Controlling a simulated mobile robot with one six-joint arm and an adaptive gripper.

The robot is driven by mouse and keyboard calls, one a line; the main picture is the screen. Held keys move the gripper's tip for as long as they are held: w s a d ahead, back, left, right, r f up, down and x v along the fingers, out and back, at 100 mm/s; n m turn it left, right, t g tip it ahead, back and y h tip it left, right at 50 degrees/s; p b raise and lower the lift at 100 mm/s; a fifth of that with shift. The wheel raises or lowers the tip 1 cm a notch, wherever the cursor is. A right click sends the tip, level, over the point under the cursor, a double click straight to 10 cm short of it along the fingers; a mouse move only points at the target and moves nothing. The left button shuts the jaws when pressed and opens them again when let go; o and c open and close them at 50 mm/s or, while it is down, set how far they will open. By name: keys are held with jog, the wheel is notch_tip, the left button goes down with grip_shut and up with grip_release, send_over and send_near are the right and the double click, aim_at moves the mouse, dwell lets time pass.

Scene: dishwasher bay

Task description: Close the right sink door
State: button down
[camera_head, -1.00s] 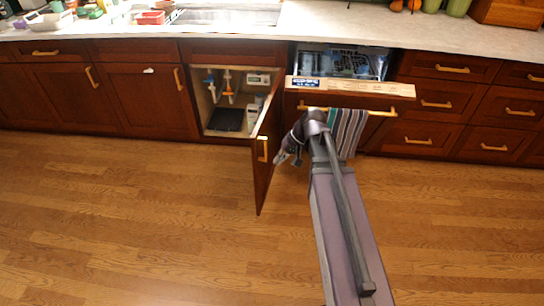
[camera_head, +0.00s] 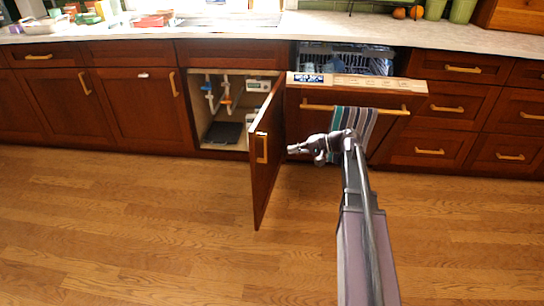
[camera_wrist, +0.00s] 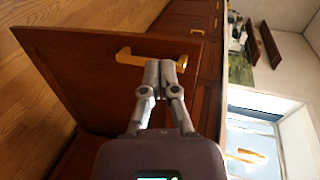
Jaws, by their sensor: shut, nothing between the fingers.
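The right sink door (camera_head: 266,178) is dark red-brown wood. It stands swung open, sticking out from the cabinet, with its outer face and gold handle (camera_head: 262,148) showing. Behind it the open sink cabinet (camera_head: 197,108) shows pipes and a dark box. My gripper (camera_head: 291,150) is shut and empty, just right of the door on its outer side, about level with the handle. In the wrist view the shut fingertips (camera_wrist: 166,64) overlap the right end of the handle (camera_wrist: 130,57), with the door (camera_wrist: 85,75) around it. Whether they touch cannot be told.
The dishwasher door (camera_head: 335,105), right of the sink cabinet, is partly open, with a striped towel (camera_head: 368,118) on its handle. My arm passes in front of it. The left sink door (camera_head: 145,105) is shut. The wooden floor (camera_head: 120,230) in front is clear.

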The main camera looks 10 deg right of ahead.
aim_at(266, 143)
jog(key=w+d+f+m+t+y+b, duration=0.1)
jog(key=w+d+f+t+y+b, duration=0.1)
jog(key=d+b, duration=0.5)
jog(key=shift+w+d+f+t+y+b, duration=0.15)
jog(key=shift+w+f+t+y+b, duration=0.2)
jog(key=shift+w+f, duration=0.35)
jog(key=shift+w, duration=0.1)
jog(key=x, duration=1.4)
jog(key=shift+a, duration=0.25)
jog(key=shift+d, duration=0.15)
